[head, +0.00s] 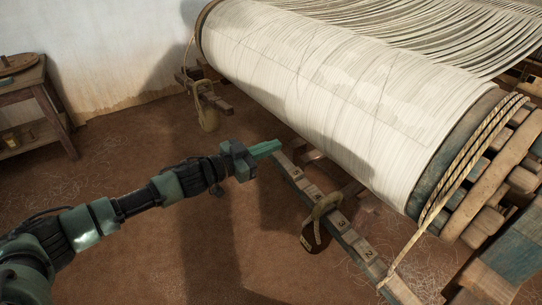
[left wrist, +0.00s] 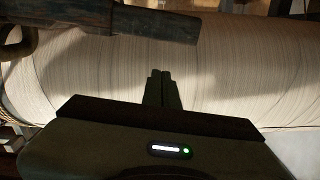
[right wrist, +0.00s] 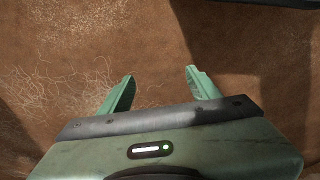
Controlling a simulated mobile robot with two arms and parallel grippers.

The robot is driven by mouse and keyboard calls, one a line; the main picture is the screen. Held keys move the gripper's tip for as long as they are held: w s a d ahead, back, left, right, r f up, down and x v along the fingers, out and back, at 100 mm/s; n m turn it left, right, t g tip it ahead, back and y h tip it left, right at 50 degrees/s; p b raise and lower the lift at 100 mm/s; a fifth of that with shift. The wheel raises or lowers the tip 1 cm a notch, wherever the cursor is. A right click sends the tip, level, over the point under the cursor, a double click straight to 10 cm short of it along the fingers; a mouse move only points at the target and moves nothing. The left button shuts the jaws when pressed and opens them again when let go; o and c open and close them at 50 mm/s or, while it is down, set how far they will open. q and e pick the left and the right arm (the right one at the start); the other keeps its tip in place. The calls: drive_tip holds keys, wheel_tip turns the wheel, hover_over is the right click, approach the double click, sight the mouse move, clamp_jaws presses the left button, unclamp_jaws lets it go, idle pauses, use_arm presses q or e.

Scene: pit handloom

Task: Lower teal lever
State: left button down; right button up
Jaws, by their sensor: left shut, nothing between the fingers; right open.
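A long wooden lever with numbered marks and a worn grey-teal tint (head: 352,238) slants below the white warp roll in the head view. Its free end is at the upper left. In the left wrist view the lever is a dark bar (left wrist: 150,22) across the top left. My left gripper (head: 268,148) is shut and empty, its teal fingers by that free end; I cannot tell whether they touch it. Its closed fingers also show in the left wrist view (left wrist: 161,73). My right gripper (right wrist: 159,73) is open and empty above the brown floor, outside the head view.
The warp roll (head: 310,85) is close behind the lever. A dark weight (head: 314,239) hangs from a loop around the lever. A rope (head: 410,245) runs from the lever's near end to the roll's right end. A wooden table (head: 30,78) stands far left. Floor (head: 130,165) is open.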

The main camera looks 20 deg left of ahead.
use_arm(q)
drive_tip(key=shift+w+a+f+b, duration=0.1)
drive_tip(key=shift+w+f+b, duration=0.1)
drive_tip(key=shift+f, duration=0.6)
drive_tip(key=shift+w+f+b, duration=0.1)
drive_tip(key=shift+f+b, duration=0.05)
drive_tip(key=shift+f, duration=0.65)
use_arm(e)
drive_tip(key=shift+w+r, duration=0.1)
drive_tip(key=shift+r, duration=1.9)
use_arm(q)
drive_tip(key=shift+f, duration=0.1)
